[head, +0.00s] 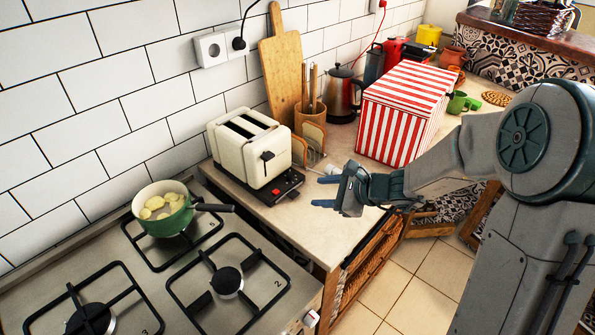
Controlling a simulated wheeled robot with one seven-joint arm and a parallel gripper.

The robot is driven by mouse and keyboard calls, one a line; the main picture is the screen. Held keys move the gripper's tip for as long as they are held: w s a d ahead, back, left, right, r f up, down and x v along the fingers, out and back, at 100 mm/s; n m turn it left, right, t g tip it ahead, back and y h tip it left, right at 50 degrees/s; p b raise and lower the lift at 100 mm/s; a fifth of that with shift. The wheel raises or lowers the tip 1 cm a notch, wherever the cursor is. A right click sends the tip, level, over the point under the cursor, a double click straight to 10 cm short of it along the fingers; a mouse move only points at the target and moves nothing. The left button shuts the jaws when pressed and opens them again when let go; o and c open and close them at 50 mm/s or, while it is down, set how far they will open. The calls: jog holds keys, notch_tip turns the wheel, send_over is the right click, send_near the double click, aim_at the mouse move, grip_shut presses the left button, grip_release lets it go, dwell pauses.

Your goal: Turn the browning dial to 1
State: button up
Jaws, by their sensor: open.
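A cream two-slot toaster (248,151) stands on the counter against the tiled wall, its slots looking empty. Its black lever (267,157) is on the side facing right. A dark base (287,187) with a small red light or button juts out below the lever. The browning dial and its numbers are too small to make out. My gripper (322,191) is open and empty, just right of the toaster's base and above the counter. Its blue fingers point left toward the base, with a gap between.
A green pot (163,211) with pale food sits on the stove (140,290) at left, its handle reaching toward the toaster. A utensil holder (310,120), steel kettle (341,94) and red-striped box (402,113) stand behind. The counter front (322,230) is clear.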

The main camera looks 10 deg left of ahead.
aim_at(292, 176)
jog(key=w+f+m+t, duration=0.3)
jog(key=w+f+m, duration=0.3)
jog(key=w+m, duration=0.25)
jog(key=p+x, duration=0.3)
jog(key=x, duration=1)
jog(key=shift+w+a+r, duration=0.1)
jog(key=shift+a+r, duration=0.05)
jog(key=shift+a, duration=0.15)
grip_shut()
